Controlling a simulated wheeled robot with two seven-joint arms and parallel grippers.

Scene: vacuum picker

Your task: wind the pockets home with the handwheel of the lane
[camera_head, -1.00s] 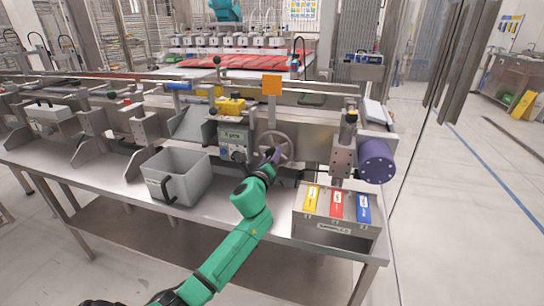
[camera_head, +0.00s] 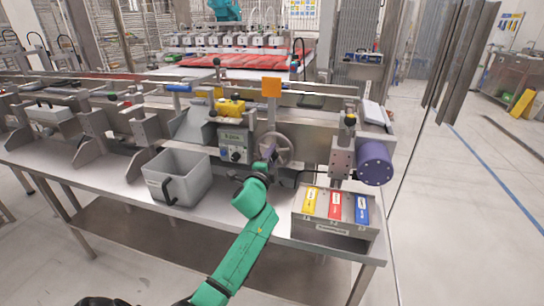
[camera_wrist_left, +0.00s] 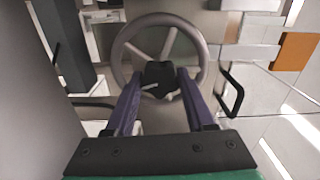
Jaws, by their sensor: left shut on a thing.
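The handwheel (camera_head: 287,143) is a grey spoked wheel on the front of the lane. In the left wrist view its rim (camera_wrist_left: 121,47) and spokes stand just beyond the fingers. My left gripper (camera_head: 270,157), on a green arm, is at the lower left part of the wheel. In the left wrist view its two purple fingers (camera_wrist_left: 158,90) are shut on the black handle (camera_wrist_left: 160,74) of the wheel. The fingers hide part of the handle and lower rim. A small counter box (camera_head: 235,140) with a display is left of the wheel; its text is too small to read surely.
A grey open bin (camera_head: 178,192) stands on the steel table left of my arm. A box with yellow, red and blue labels (camera_head: 334,226) stands to the right. A purple motor (camera_head: 374,162) sticks out above it. An orange square plate (camera_head: 271,87) rises above the lane.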

